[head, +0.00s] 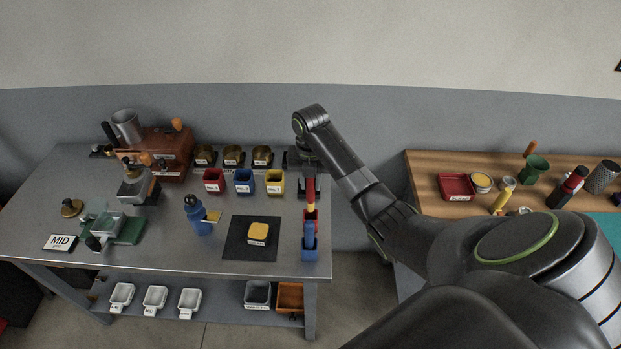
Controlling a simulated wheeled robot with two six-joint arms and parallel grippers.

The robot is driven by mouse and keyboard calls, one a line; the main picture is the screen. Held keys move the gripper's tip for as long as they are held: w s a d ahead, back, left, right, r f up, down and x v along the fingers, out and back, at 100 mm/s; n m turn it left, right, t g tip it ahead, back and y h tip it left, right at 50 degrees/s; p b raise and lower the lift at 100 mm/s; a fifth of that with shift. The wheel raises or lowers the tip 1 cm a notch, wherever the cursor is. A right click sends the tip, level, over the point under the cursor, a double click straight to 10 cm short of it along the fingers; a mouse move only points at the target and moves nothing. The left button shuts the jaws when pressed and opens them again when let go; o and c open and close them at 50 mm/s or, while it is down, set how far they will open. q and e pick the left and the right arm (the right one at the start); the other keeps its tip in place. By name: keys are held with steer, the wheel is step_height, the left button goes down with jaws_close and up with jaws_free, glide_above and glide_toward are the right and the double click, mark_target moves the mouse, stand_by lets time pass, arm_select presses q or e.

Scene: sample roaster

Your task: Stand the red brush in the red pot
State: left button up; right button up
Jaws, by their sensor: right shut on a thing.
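My right gripper (309,186) is over the right end of the steel table. It is shut on the red brush (311,191), which is roughly upright. A red pot (312,216) stands close in front, at the table's right edge. A yellow piece (310,208) shows between the brush and the pot; I cannot tell what it belongs to. The brush's lower end is hard to make out, and I cannot tell whether it is in the pot. My left gripper is not in view.
A blue brush (309,234) stands in a blue pot (310,255) just in front of the red pot. Red (213,181), blue (244,181) and yellow (275,182) labelled bins stand to the left.

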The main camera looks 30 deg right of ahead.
mark_target(310, 200)
steer(key=shift+f+b, duration=1.05)
steer(key=shift+f, duration=1.75)
steer(key=shift+f+b, duration=0.55)
steer(key=shift+f, duration=0.6)
steer(key=o, duration=1.1)
steer(key=shift+c, duration=0.2)
steer(key=shift+r, duration=0.1)
